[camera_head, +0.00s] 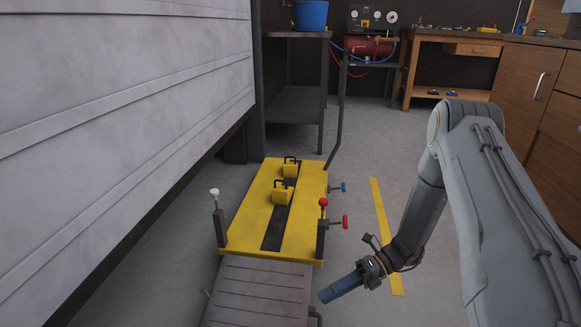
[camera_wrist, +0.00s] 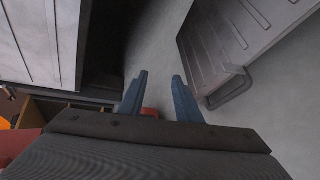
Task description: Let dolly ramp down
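The yellow lift dolly (camera_head: 243,226) stands on the floor in the head view. Its grey ribbed ramp (camera_head: 255,290) joins the near edge and runs out of the bottom of the picture. The ramp also shows at upper right in the wrist view (camera_wrist: 232,40), with a dark bent handle bar (camera_wrist: 234,88) on its edge. The handle's end shows in the head view (camera_head: 316,317). My gripper (camera_head: 323,297) is just right of the ramp. In the wrist view its blue fingers (camera_wrist: 161,76) are apart with nothing between the tips, left of the handle and not touching it.
Posts with a white knob (camera_head: 214,192) and a red knob (camera_head: 323,202) stand at the dolly's near corners. Red (camera_head: 345,222) and blue (camera_head: 344,187) side knobs stick out right. A large grey panel (camera_head: 110,110) fills the left.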

